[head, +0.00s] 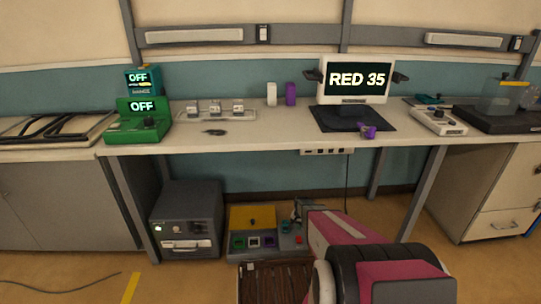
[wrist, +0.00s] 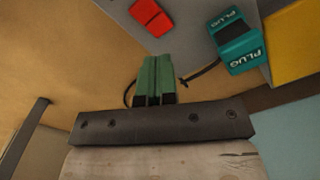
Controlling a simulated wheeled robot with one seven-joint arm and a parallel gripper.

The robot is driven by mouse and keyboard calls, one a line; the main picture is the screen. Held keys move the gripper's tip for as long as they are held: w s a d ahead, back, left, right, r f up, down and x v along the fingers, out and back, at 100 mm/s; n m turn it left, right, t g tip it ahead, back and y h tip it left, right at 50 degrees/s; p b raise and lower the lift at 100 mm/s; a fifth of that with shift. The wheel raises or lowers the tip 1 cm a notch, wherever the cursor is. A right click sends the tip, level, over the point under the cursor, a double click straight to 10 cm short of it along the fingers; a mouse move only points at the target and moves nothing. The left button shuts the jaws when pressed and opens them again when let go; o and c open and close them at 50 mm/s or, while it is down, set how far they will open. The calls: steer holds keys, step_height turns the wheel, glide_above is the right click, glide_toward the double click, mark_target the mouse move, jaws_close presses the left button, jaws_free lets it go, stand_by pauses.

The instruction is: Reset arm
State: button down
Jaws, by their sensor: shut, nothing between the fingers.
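My gripper (wrist: 157,62) shows in the wrist view as two green fingers pressed together, shut and empty. The fingertips are hard to make out there.
Above is a long workbench (head: 240,140) with a screen reading RED 35 (head: 357,80), a green box reading OFF (head: 140,122) and a purple item (head: 367,131). A dark cabinet (head: 186,219) stands left of the floor unit; a slatted brown piece (head: 272,283) lies in front.

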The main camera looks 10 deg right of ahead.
steer(key=s+a+r+n, duration=0.2)
steer(key=s+r, duration=0.5)
steer(key=r, duration=0.5)
steer(key=s+a+r+n, duration=0.2)
steer(key=s+r, duration=0.6)
steer(key=r, duration=0.4)
steer(key=s+a+r+n, duration=0.2)
steer(key=s+r, duration=0.5)
steer(key=r, duration=0.6)
steer(key=shift+s+a, duration=0.35)
steer(key=shift+a, duration=0.45)
